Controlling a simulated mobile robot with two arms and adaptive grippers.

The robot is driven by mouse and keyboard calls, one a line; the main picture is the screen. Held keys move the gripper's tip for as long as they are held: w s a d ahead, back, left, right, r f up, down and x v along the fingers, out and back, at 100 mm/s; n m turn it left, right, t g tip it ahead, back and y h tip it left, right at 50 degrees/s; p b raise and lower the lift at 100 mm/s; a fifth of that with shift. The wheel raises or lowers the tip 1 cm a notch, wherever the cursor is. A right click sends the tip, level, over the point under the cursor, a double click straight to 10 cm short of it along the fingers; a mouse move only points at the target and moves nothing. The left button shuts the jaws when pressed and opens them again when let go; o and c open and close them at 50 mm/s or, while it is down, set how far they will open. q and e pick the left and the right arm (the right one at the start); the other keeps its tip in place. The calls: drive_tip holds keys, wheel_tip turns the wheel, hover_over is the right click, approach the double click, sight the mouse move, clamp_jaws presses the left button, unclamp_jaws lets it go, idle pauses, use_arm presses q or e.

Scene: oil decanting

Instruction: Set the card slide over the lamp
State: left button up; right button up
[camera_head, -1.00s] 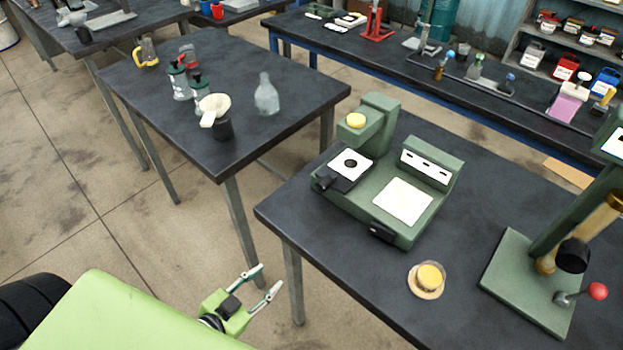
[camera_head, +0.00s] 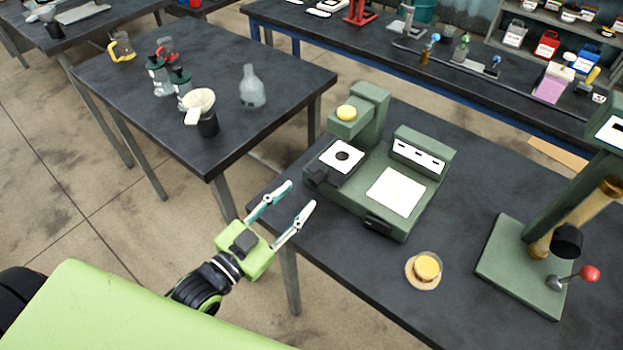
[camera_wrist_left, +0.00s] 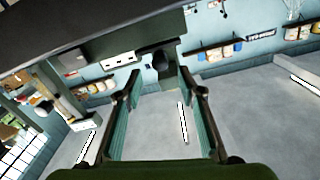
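The card slide (camera_head: 318,177) is a dark piece with a handle at the left of a green bench device (camera_head: 366,218). A white card with a dark round spot (camera_head: 342,156) lies on it. My left gripper (camera_head: 300,196) is open and empty, at the near left table edge, short of the slide's handle in the picture. Its spread fingers show in the left wrist view (camera_wrist_left: 158,88). My right gripper is out of view.
A yellow-filled dish (camera_head: 427,268) stands on the same dark table (camera_head: 345,280), right of the device. A green press with a red-knobbed lever (camera_head: 589,273) stands farther right. A second table (camera_head: 255,145) at the left holds a glass flask (camera_head: 252,90) and a funnel.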

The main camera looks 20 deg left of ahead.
sight(312, 184)
use_arm(q)
drive_tip(key=p+x, duration=0.1)
drive_tip(key=x, duration=0.5)
drive_tip(key=shift+w, duration=0.2)
clamp_jaws()
